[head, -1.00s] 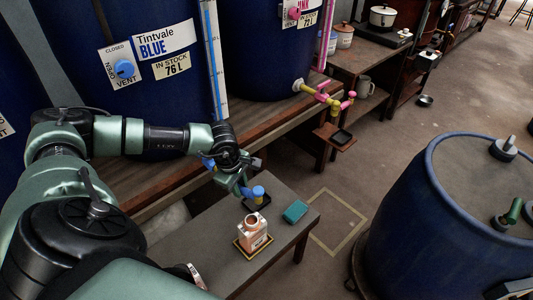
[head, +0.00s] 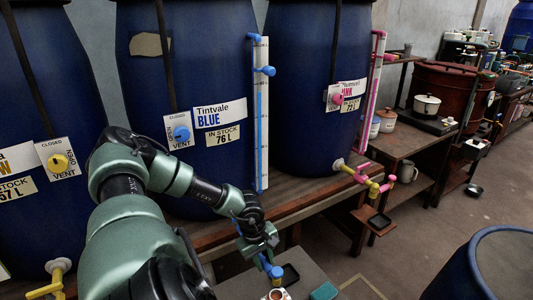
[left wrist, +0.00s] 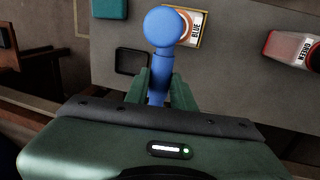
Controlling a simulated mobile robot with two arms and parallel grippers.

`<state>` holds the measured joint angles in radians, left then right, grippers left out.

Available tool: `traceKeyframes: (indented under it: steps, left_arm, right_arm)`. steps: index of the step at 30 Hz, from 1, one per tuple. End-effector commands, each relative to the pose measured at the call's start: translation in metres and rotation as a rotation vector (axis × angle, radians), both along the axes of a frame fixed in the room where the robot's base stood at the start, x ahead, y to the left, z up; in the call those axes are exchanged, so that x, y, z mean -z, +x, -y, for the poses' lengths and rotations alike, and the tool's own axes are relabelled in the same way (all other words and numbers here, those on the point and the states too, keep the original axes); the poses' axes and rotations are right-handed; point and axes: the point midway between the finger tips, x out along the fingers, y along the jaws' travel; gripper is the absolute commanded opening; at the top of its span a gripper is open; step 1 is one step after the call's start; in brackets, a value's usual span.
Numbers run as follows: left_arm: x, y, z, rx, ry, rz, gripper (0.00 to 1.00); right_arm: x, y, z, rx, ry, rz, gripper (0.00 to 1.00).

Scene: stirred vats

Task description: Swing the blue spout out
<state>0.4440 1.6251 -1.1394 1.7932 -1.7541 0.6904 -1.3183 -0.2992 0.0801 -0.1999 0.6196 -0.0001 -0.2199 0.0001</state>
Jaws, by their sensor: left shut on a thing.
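The blue spout (head: 274,271) of the Tintvale Blue vat (head: 190,65) reaches out over the low grey bench (head: 243,280). Its round blue end also shows in the left wrist view (left wrist: 164,27), with the arm below it running between my fingers. My left gripper (head: 262,250) is shut on the spout's arm; in the left wrist view both fingers flank it. A copper can (head: 277,295) stands near the spout's end; its label reading BLUE (left wrist: 196,24) shows in the left wrist view. My right gripper is not in view.
A black tray (head: 290,275) and a teal block (head: 323,292) lie on the bench. A red can (left wrist: 288,46) shows in the left wrist view. The pink vat's spout (head: 360,174) juts out at right. A blue drum (head: 455,277) stands at lower right, with floor between.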

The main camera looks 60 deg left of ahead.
Motion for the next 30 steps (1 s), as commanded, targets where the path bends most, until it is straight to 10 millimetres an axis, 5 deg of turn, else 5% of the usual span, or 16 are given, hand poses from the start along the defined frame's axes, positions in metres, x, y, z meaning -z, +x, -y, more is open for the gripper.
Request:
traceKeyframes:
  steps: [2, 3, 6, 17, 30]
  left_arm:
    - [-0.001, 0.001, -0.001, 0.005, 0.003, 0.004, 0.00]
    - [-0.001, 0.001, -0.001, 0.005, 0.003, 0.003, 0.27]
    - [-0.001, 0.001, 0.000, 0.004, 0.003, 0.002, 0.45]
    - [-0.005, -0.001, -0.001, 0.000, 0.003, 0.000, 0.45]
    - [-0.070, -0.013, -0.001, 0.002, 0.004, 0.001, 0.45]
  right_arm:
    - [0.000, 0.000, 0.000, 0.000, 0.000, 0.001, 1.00]
    - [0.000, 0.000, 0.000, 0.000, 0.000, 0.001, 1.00]
    - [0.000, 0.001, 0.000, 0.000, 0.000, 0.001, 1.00]
    - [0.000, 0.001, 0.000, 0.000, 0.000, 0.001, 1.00]
    - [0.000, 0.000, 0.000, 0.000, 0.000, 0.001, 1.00]
